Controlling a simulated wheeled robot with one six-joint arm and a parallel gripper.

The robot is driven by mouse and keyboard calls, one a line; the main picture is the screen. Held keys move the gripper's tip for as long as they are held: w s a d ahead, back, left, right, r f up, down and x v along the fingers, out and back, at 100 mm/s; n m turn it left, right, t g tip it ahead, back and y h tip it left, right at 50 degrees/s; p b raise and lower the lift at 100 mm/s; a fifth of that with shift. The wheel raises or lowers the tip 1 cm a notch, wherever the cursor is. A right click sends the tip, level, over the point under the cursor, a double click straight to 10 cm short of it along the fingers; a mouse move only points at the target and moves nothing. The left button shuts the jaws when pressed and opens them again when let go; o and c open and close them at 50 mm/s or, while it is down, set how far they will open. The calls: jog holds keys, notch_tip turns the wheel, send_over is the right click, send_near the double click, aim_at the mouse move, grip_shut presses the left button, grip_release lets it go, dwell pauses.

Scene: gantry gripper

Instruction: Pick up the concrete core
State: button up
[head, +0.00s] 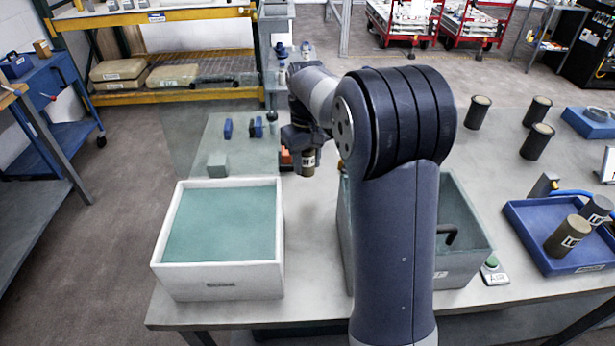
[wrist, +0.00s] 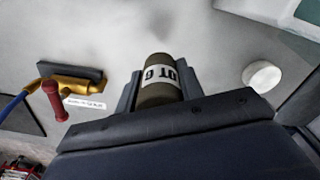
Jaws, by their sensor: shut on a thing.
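My gripper (head: 303,147) is shut on a concrete core (head: 308,163), a dark brown cylinder with a white label band, beyond the arm's elbow. The core also shows in the wrist view (wrist: 158,92), between the two jaws of my gripper (wrist: 158,84), with black characters on its label. Its lower end points down in the head view; I cannot tell how far it is above the table. Two similar labelled cores, one brown (head: 568,237) and one grey (head: 596,210), are at the blue tray on the right.
A white-rimmed box with a teal surface (head: 275,275) stands front left. A grey bin (head: 470,215) is partly hidden behind my arm. Black cylinders (head: 478,114) stand back right. The blue tray (head: 520,222) is at right. The wrist view shows a red-handled tool (wrist: 55,100) and a white disc (wrist: 262,76).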

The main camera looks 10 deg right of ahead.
jog(key=w+d+p, duration=0.1)
jog(key=w, duration=0.7)
jog(key=w+d+p, duration=0.1)
jog(key=w+d, duration=0.1)
jog(key=w, duration=0.7)
jog(key=shift+w+d+p, duration=0.25)
jog(key=shift+p, duration=0.15)
